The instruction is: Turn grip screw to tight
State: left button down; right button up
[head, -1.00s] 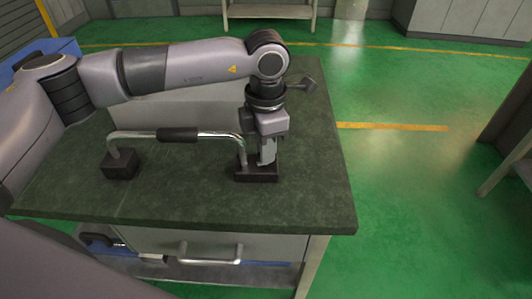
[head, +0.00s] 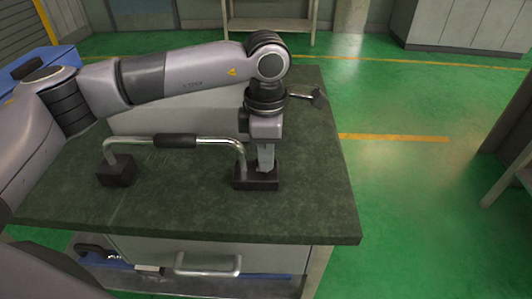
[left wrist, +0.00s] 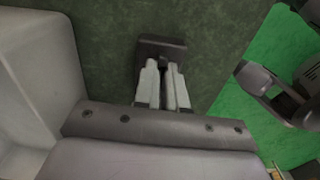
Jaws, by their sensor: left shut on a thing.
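A bent chrome bar (head: 215,140) with a black middle sleeve (head: 176,141) stands on the worktop, its ends at two dark blocks. The left block (head: 117,171) is free of the grippers. The right block (head: 242,180) is under my left gripper (head: 266,168), which points straight down with its fingertips at the block's top. In the left wrist view, the fingers (left wrist: 162,80) are nearly together at the near edge of the dark block (left wrist: 160,43). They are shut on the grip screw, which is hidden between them.
The dark green worktop (head: 200,215) is clear in front of the bar. A pale box-like surface (head: 170,118) stands behind it. A drawer handle (head: 207,266) sits below the front edge. Open green floor (head: 420,200) lies to the right.

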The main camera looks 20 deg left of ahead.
pick_arm(q)
jog(key=shift+r, duration=0.1)
jog(key=c, duration=1.2)
grip_release()
notch_tip(320, 180, up, 7)
jog(key=shift+r, duration=0.1)
